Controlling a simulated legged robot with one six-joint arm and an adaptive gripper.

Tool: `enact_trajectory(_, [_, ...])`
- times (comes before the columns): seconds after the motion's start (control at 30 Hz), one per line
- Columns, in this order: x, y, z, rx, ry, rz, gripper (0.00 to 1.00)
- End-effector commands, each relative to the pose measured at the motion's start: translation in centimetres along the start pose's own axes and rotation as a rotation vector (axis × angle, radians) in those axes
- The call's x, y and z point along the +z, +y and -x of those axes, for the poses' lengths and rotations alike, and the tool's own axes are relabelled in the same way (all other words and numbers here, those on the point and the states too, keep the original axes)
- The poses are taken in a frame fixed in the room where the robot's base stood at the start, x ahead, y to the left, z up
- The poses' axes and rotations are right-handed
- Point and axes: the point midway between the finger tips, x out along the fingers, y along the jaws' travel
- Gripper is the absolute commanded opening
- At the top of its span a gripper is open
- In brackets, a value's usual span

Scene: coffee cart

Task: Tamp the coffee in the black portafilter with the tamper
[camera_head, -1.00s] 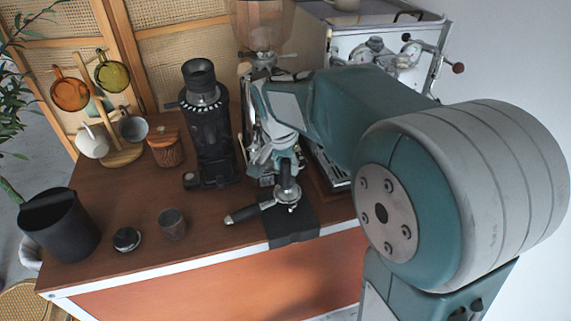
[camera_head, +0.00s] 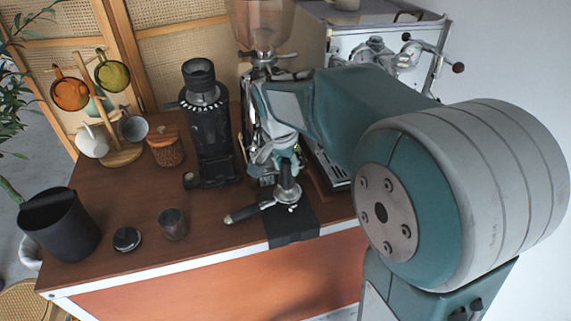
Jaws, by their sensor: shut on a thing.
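The portafilter (camera_head: 242,215) lies on a black mat (camera_head: 293,232) near the front edge of the cart, its dark handle pointing left. The metal tamper (camera_head: 288,191) stands upright over the portafilter's basket, its base at or in the basket. My gripper (camera_head: 286,160) is above it, shut on the tamper's upper part. The coffee inside the basket is hidden by the tamper. I cannot tell how deep the tamper's base sits.
A black grinder (camera_head: 212,140) stands left of my gripper, and the espresso machine (camera_head: 385,60) is behind my arm. A dark cup (camera_head: 172,224), a small round container (camera_head: 127,239) and a black bin (camera_head: 60,225) stand at the left. A mug tree (camera_head: 122,156) is farther back.

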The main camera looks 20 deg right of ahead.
Motion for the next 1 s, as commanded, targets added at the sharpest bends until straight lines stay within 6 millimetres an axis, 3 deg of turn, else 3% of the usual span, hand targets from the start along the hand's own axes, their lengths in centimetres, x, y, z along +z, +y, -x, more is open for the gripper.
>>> enact_trajectory(1.0, [-0.6,0.0,2.8,-0.007,0.007,-0.001,0.00])
